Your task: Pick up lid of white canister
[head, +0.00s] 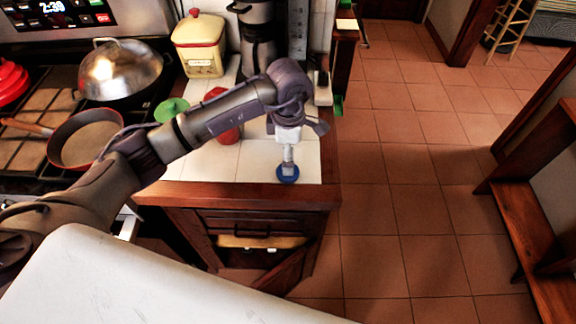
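My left arm reaches in from the left, over the white tiled counter (205,165). Its gripper (289,152) points down near the counter's front right corner. A round blue piece (287,174) shows just below the gripper, with a pale narrow part above it. I cannot tell whether the gripper touches or holds this. The finger opening is too small to make out. I see no plainly white canister. A cream and yellow canister with red trim (202,60) stands upright at the back of the counter, its knobbed lid (198,28) on, well away from the gripper. My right gripper is out of view.
A dark coffee maker (256,35) stands right of the cream canister. Red and green items (171,109) lie partly behind my arm. The stove at left holds a domed metal lid (120,70) and a red pan (85,140). A cabinet door below hangs open. Tiled floor at right is clear.

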